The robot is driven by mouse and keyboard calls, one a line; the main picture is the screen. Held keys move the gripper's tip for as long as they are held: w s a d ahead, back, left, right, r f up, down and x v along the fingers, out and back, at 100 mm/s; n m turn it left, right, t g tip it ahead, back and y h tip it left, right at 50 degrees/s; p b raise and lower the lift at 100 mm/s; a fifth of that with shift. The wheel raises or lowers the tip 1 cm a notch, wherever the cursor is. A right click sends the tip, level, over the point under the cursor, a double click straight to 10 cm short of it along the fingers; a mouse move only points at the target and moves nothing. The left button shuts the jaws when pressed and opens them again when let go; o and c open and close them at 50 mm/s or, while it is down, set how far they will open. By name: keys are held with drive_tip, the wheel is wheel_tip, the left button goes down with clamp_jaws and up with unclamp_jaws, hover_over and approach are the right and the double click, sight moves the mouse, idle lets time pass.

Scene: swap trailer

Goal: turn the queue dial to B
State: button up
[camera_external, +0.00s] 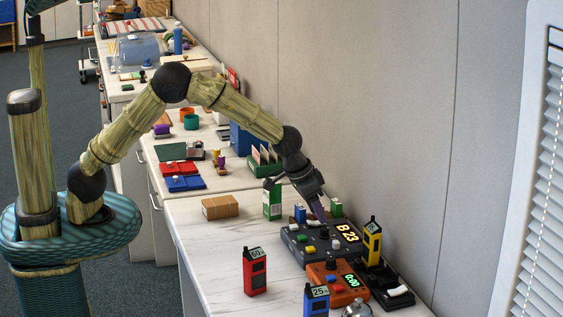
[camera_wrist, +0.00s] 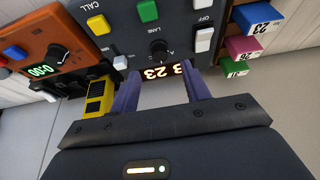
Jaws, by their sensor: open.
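The queue console (camera_external: 297,250) is a dark grey box on the near counter, with an orange lit display (camera_external: 347,233) reading B 23. In the wrist view the console (camera_wrist: 120,22) appears upside down, with its lit display (camera_wrist: 162,72) between my fingers. The black queue dial (camera_wrist: 158,48) with a light pointer mark sits just beyond the fingertips; a letter A shows beside it. My gripper (camera_wrist: 160,80) is open and empty, its purple fingers spread either side of the display.
An orange timer box (camera_external: 336,285) with a green display adjoins the console. A yellow handset (camera_external: 372,242) stands close on the right. Red (camera_external: 255,271) and blue (camera_external: 316,300) handsets stand in front.

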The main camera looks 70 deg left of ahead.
drive_tip(key=v, duration=1.2)
drive_tip(key=shift+p, duration=0.35)
drive_tip(key=s+a+f+g, duration=0.1)
drive_tip(key=s+a+f, duration=0.3)
drive_tip(key=s+a, duration=0.65)
drive_tip(key=s+a+f+g, duration=0.1)
drive_tip(key=s+a+f, duration=0.3)
drive_tip(key=s+a, duration=0.7)
drive_tip(key=d+p+v, duration=0.3)
drive_tip(key=p+v, duration=1.1)
drive_tip(key=shift+w+r+p, duration=0.2)
drive_tip(key=shift+r+p, duration=0.1)
drive_tip(key=shift+r, duration=0.15)
drive_tip(key=shift+f, duration=0.15)
drive_tip(key=s+b+x, duration=0.2)
drive_tip(key=b+x, duration=0.7)
drive_tip(key=s+f+b+x, duration=0.1)
drive_tip(key=s+b+x, duration=0.1)
drive_tip(key=b+x, duration=0.7)
drive_tip(key=shift+f+b, duration=0.2)
drive_tip(key=shift+b, duration=0.45)
